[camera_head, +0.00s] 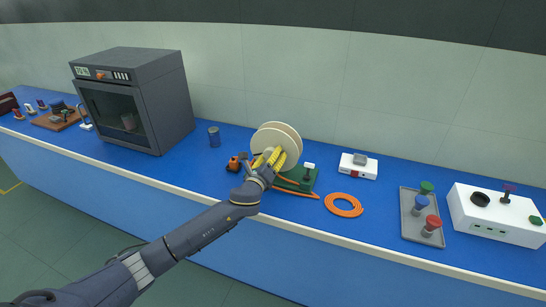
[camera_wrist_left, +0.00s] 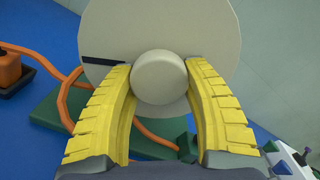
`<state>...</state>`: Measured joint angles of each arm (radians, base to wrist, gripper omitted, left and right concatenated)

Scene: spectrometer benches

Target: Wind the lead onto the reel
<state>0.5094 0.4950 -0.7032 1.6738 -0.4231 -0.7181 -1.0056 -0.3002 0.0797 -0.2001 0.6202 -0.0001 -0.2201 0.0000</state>
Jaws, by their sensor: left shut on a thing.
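The cream reel (camera_head: 286,134) stands upright on a green base (camera_head: 303,180) on the blue bench. The orange lead lies partly in a flat loose coil (camera_head: 343,205) right of the reel, with a length running towards the base. In the wrist view, the lead (camera_wrist_left: 62,100) also runs from the left across the base (camera_wrist_left: 150,140). My left gripper (camera_head: 267,160), with yellow ribbed fingers, is shut on the round cream knob (camera_wrist_left: 159,77) on the face of the reel (camera_wrist_left: 215,35). The fingers hide part of the reel's face. My right gripper is not in view.
A large grey oven (camera_head: 165,100) stands further left. A white box (camera_head: 352,169), a grey tray (camera_head: 409,225) and a white instrument (camera_head: 500,220) are at the right.

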